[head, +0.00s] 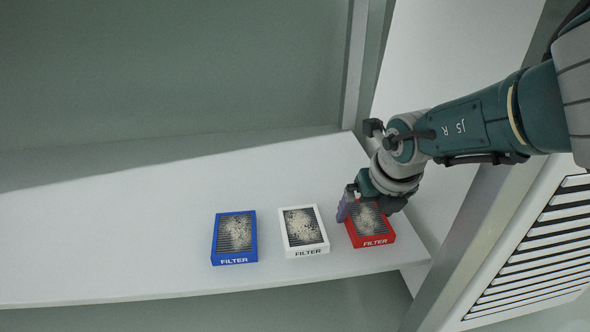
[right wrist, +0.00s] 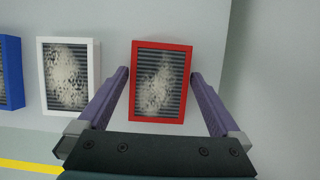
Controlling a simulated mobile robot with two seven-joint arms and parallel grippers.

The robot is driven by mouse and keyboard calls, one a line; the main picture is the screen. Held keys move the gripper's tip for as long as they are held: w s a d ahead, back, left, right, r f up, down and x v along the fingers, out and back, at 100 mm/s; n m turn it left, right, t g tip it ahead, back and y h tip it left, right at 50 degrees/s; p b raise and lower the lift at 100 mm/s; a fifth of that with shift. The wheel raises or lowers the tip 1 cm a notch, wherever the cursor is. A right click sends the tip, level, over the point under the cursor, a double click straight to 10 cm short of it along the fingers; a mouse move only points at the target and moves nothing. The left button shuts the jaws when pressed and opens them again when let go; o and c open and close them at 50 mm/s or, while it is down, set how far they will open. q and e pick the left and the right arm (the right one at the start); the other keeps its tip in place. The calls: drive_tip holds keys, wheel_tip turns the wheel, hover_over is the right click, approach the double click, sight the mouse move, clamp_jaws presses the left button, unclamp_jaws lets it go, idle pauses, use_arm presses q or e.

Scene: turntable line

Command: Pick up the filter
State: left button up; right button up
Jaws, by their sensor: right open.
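Three filters lie in a row on a white shelf: a blue one (head: 234,238), a white one (head: 303,230) and a red one (head: 371,226). Each has a dark slatted face with pale dust on it. My right gripper (head: 358,204) is over the red filter and hides part of it. In the right wrist view, my open right gripper (right wrist: 158,82) has one purple finger on each side of the red filter (right wrist: 161,82). Its fingers hold nothing, and I cannot tell how far above the shelf they are. The white filter (right wrist: 69,77) is left of the fingers. My left gripper is not in view.
The white shelf (head: 120,230) is bare to the left of the filters. A grey upright post (head: 355,65) and a side wall stand at the right, close to my right arm. A slatted vent panel (head: 540,250) is at the lower right.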

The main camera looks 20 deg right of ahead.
drive_tip(key=shift+f, duration=0.25)
idle(0.4)
drive_tip(key=c, duration=1.1)
